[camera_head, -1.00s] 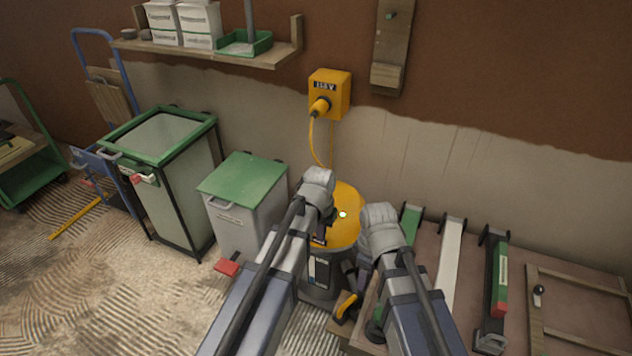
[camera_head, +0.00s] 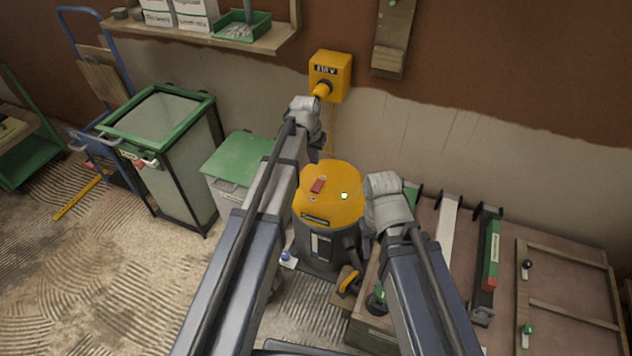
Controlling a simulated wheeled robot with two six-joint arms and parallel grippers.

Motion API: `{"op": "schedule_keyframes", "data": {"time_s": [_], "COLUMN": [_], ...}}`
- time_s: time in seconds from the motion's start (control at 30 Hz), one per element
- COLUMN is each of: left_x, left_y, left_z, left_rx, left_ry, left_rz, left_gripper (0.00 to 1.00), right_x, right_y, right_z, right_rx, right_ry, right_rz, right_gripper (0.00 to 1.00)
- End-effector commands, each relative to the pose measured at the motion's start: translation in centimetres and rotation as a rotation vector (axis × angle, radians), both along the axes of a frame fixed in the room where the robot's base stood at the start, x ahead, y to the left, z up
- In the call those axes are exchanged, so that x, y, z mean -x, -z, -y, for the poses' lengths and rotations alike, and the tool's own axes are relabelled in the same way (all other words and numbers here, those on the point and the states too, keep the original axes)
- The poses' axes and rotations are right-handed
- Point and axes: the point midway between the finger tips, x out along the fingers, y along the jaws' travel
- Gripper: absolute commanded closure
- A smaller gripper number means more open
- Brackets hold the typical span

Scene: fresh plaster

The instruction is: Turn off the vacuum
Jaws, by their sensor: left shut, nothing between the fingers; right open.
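The vacuum (camera_head: 328,245) stands by the wall, with a grey body and a yellow lid (camera_head: 334,172). On the lid are a red switch (camera_head: 318,185) and a small lit greenish-white lamp (camera_head: 344,195). My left gripper (camera_head: 317,150) is shut and empty, at the back left of the lid in the picture, below the yellow power box; its fingers are mostly hidden by the wrist. I cannot tell its height above the lid. My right gripper (camera_head: 369,216) is open at the lid's right side, its fingers largely hidden behind its wrist.
The yellow power box (camera_head: 331,72) with a plug is on the wall. A green-lidded bin (camera_head: 238,160) and a larger framed bin (camera_head: 170,150) stand left. A low bench (camera_head: 455,300) with tools is at right. A shelf (camera_head: 200,35) hangs above.

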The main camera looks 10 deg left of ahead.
Motion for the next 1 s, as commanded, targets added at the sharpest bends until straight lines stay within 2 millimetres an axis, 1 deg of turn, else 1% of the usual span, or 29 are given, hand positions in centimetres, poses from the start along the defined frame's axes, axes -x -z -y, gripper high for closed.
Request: {"op": "schedule_keyframes", "data": {"time_s": [0.17, 0.37, 0.57, 1.0], "left_x": [0.0, -0.3, -0.8, -2.2], "left_y": [0.3, 1.5, 3.9, 10.0], "left_z": [0.0, 0.1, 0.2, 0.4], "left_rx": [0.0, 0.0, 0.0, 0.0], "left_ry": [0.0, 0.0, 0.0, 0.0], "left_rz": [0.0, -0.001, -0.001, -0.001], "left_gripper": [1.0, 1.0, 1.0, 1.0], "right_x": [0.0, 0.0, 0.0, 0.0], "right_y": [0.3, 1.5, 3.9, 10.0], "right_z": [0.0, 0.0, 0.0, 0.0], "right_rx": [0.0, -0.001, -0.001, -0.001], "right_ry": [-0.001, -0.002, -0.002, -0.002], "right_rz": [0.0, -0.001, -0.001, -0.001], "right_gripper": [0.48, 0.48, 0.48, 0.48]}}
